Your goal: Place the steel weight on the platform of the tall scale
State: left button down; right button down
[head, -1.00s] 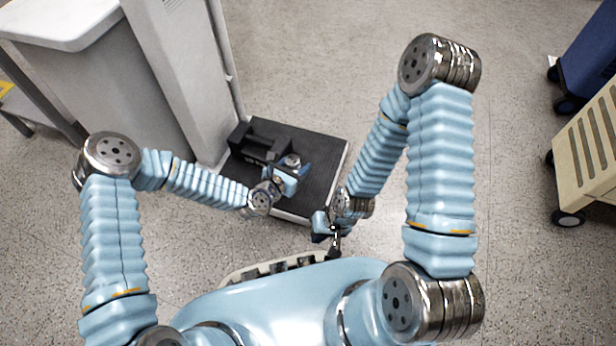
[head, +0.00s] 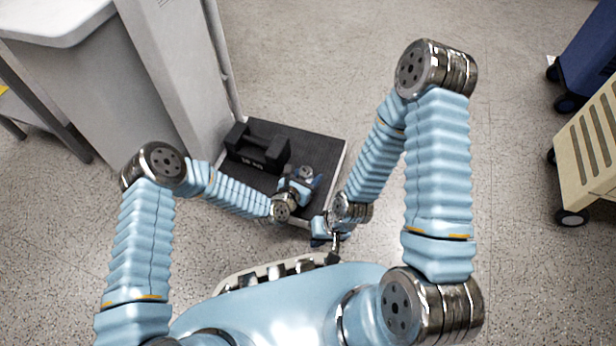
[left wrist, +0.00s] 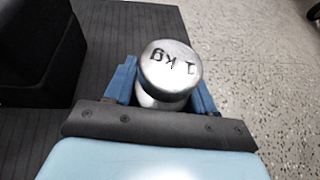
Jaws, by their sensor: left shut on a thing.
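The steel weight (left wrist: 170,68) is a shiny cylinder marked "1 kg". My left gripper (left wrist: 163,95) is shut on it, with a blue finger on each side. In the head view the left gripper (head: 298,184) is over the right part of the tall scale's black ribbed platform (head: 322,150), and the weight (head: 306,172) shows small at its tip. I cannot tell whether the weight touches the platform. My right gripper (head: 334,240) is low, just off the platform's near right corner; its fingers are too small to read.
A black block weight with a handle (head: 257,150) stands on the platform, left of my left gripper. The scale's pale column (head: 180,70) rises at the platform's left. A beige slatted cart (head: 590,150) stands far right. The floor between is clear.

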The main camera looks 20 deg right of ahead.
pick_arm(q)
jog(key=shift+c, duration=1.9)
grip_release()
jog(key=shift+f, duration=0.1)
